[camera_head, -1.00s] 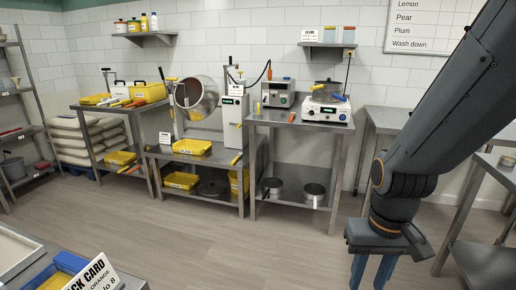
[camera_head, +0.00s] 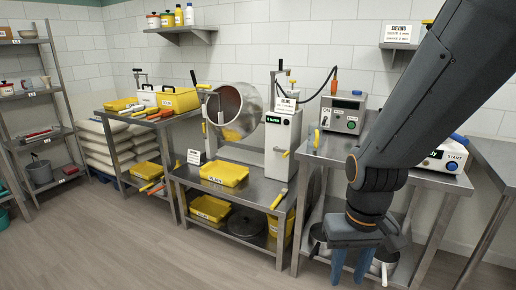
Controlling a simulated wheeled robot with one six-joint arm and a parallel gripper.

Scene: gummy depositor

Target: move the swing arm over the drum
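My gripper (camera_head: 351,268) points down at the lower right, in front of the tables and well apart from the drum and curved arm. Its two blue fingers are apart, with nothing seen between them.
A grey control box (camera_head: 343,113) and a white heater (camera_head: 447,157) stand on the table to the right, partly behind my arm. The floor (camera_head: 150,260) in front is clear.

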